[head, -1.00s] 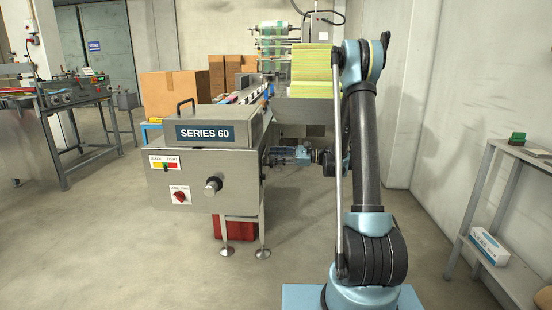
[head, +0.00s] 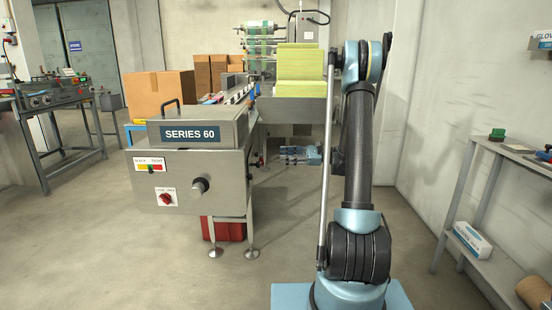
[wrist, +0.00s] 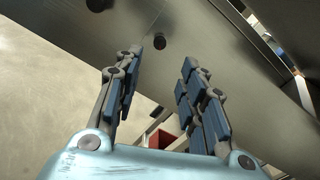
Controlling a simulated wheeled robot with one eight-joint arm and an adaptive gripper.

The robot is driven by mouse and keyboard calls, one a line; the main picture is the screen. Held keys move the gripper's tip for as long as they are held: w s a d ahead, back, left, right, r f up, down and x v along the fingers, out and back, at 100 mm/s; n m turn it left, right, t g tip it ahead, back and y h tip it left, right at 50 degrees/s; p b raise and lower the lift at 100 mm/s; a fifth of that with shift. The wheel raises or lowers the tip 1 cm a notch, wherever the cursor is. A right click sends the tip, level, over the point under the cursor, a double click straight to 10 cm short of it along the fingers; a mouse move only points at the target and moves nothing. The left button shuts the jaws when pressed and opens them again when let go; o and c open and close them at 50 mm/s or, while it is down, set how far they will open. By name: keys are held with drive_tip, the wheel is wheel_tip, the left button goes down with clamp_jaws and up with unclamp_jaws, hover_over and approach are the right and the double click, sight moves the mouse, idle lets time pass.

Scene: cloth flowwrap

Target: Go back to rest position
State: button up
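My gripper (head: 300,155) is at the right side of the Series 60 machine (head: 190,170), low beside its frame, partly behind my arm in the head view. In the wrist view my gripper (wrist: 160,65) has its two blue-padded fingers apart, with nothing between them.
A red bin (head: 222,228) sits on the floor under the machine. A yellow-green stack (head: 300,62) and cardboard boxes (head: 158,95) stand behind. A grey shelf (head: 475,250) with a glove box (head: 472,239) is at the right wall. Floor between machine and shelf is clear.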

drive_tip(key=shift+d, duration=0.8)
drive_tip(key=s+a+r+n+h, duration=0.15)
drive_tip(key=s+n+h, duration=0.6)
drive_tip(key=s, duration=1.25)
drive_tip(key=s+d+f+n+h, duration=0.3)
drive_tip(key=s+d+f+h, duration=0.1)
drive_tip(key=s, duration=0.6)
drive_tip(key=s+d+f+n+t+h, duration=0.1)
drive_tip(key=s+d+f+n+h, duration=0.2)
drive_tip(key=s+d, duration=0.6)
drive_tip(key=shift+s+d+f+n+t+h, duration=0.3)
drive_tip(key=shift+s+f+h, duration=0.55)
drive_tip(key=shift+h, duration=0.9)
drive_tip(key=shift+w+a+f, duration=0.1)
drive_tip(key=shift+w+f, duration=0.05)
drive_tip(key=shift+w, duration=0.05)
